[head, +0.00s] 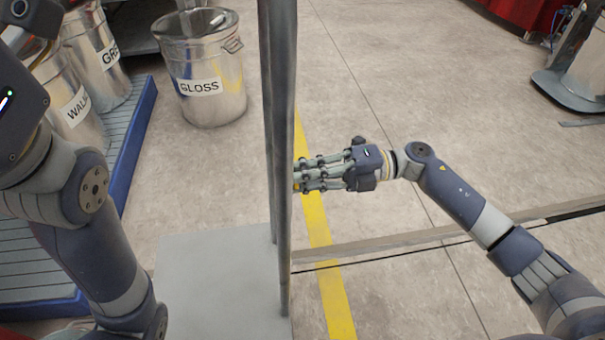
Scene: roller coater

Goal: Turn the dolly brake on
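The dolly shows as a flat grey platform (205,285) low in the middle, with tall grey upright posts (280,130) rising at its right side. I cannot make out a brake on it. My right gripper (298,175) reaches in from the right, level, with its fingers pointing left at the posts. The fingertips meet the right edge of the posts in the picture. I cannot tell whether they touch or pass behind, or how far they are closed. My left arm comes in at the left and bends upward; its gripper is out of view.
A metal bucket labelled GLOSS (203,70) stands on the floor behind the dolly. More labelled buckets (75,85) stand on a blue-edged pallet (135,135) at left. A yellow floor line (335,300) runs right of the posts.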

